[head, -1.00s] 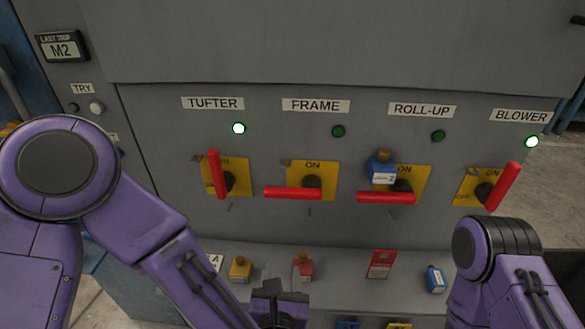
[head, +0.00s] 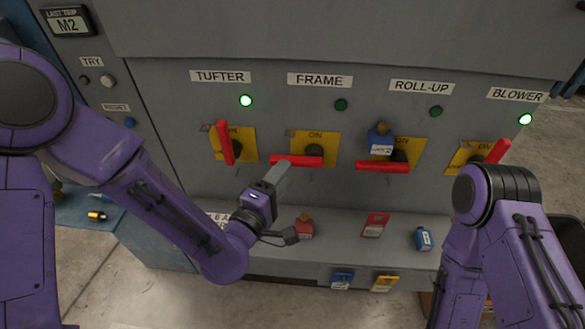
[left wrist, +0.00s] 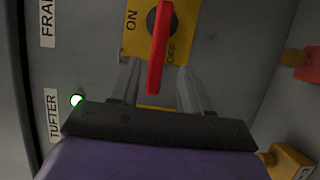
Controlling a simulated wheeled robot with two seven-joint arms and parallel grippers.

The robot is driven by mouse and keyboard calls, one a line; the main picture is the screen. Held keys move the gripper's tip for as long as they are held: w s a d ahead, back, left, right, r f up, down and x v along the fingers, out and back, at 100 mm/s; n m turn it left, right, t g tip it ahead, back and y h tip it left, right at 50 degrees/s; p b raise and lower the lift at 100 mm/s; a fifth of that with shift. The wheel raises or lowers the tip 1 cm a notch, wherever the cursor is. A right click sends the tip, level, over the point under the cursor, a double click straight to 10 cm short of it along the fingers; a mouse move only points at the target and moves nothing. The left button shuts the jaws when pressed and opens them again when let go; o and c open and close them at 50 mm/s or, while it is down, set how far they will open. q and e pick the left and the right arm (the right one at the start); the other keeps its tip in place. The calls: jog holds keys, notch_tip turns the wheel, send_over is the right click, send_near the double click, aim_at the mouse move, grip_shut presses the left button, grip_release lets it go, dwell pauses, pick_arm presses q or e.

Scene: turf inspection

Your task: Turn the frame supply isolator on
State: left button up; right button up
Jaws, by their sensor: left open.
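The frame isolator has a yellow plate (head: 313,141) and a red handle (head: 305,162) lying level, pointing left. In the left wrist view the same red handle (left wrist: 157,60) lies over the yellow plate, with the OFF lettering beside it. The FRAME label (head: 320,80) is above, and its lamp (head: 341,104) is dark green. My left gripper (head: 284,172) is open at the handle's left end. In the left wrist view its fingers (left wrist: 156,86) stand on either side of the handle's free end, with gaps visible. My right arm shows at the right; its gripper is out of view.
The tufter handle (head: 225,142) stands close left, its lamp lit. The roll-up handle (head: 382,167) is level, with a blue tagged lock (head: 380,138) on it. The blower handle (head: 498,152) is tilted, its lamp lit. Padlocks and a red tag (head: 375,225) lie on the ledge below.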

aim_at(292, 158)
pick_arm(q)
jog(key=p+x, duration=0.1)
jog(key=x, duration=0.4)
jog(key=shift+w+d+r, duration=0.15)
jog(key=shift+w+r, duration=0.05)
jog(key=shift+w, duration=0.05)
grip_shut()
